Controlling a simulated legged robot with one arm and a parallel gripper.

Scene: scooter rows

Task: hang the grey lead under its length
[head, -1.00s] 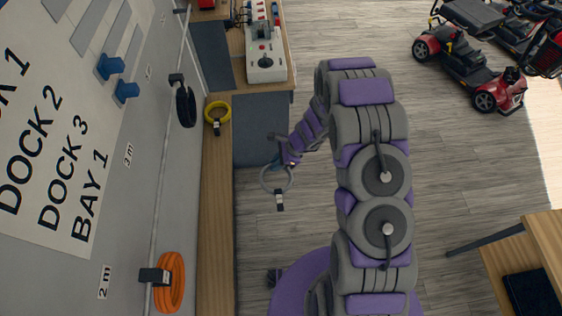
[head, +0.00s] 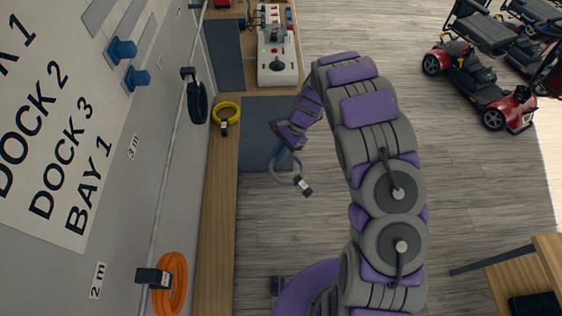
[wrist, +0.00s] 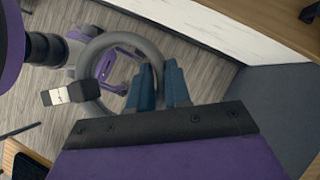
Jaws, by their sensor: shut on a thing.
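The grey lead (head: 279,182) is a coiled ring with a dark and white plug end (head: 303,187) hanging at its lower right. My gripper (head: 284,157) is shut on the rim of this ring and holds it up in the air, right of the wooden ledge. In the wrist view the ring (wrist: 82,76) runs between the blue fingers (wrist: 162,84), and its plug sticks out to the left. Length labels on the wall read "2 m" (head: 97,281) and "3 m" (head: 132,147). A further label higher up is too small to read.
An orange lead (head: 181,284) and a black lead (head: 198,103) hang from dark holders on the wall. A yellow lead (head: 235,108) lies by the ledge (head: 221,200). Blue wall pegs (head: 122,48) stick out at upper left. Scooters (head: 480,90) stand at right on open floor.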

